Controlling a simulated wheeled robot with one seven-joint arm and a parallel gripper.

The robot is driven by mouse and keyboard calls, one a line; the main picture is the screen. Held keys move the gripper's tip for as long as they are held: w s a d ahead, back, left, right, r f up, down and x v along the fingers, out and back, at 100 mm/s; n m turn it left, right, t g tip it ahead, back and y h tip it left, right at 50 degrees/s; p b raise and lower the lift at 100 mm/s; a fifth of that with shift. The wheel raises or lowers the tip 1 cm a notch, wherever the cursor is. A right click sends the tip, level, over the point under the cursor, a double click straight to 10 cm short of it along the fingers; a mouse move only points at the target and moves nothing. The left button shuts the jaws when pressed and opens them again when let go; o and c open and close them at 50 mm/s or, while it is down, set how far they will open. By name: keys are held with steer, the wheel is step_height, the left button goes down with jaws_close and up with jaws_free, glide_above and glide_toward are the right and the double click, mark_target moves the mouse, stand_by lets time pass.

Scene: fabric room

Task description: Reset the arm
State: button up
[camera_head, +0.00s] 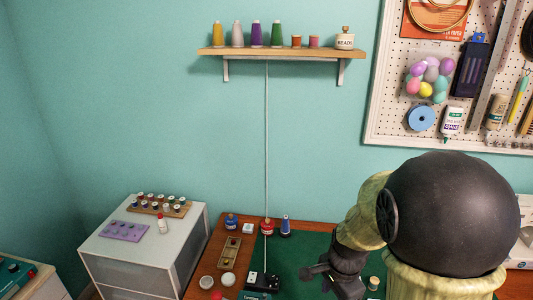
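My arm comes in at the lower right, in front of the table and wall. Its large black rounded part and pale yellow-green links hide what lies behind. My gripper (322,275) is dark and low in the picture, over the green mat (305,250) on the brown table (208,262). Its fingers are small and dark against the mat, so I cannot tell whether they are apart or whether anything is between them.
Left of my gripper are a small black device (262,281), a wooden tray (230,252), and red (267,227) and blue (285,227) spools. A grey cabinet (140,262) stands further left. A shelf (282,54) and a pegboard (390,95) hang on the wall.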

steer(key=s+r+n+t+p, duration=0.1)
steer(key=s+r+n, duration=0.2)
steer(key=n, duration=1)
steer(key=s, duration=0.3)
steer(key=shift+a+r, duration=0.15)
steer(key=shift+a, duration=0.15)
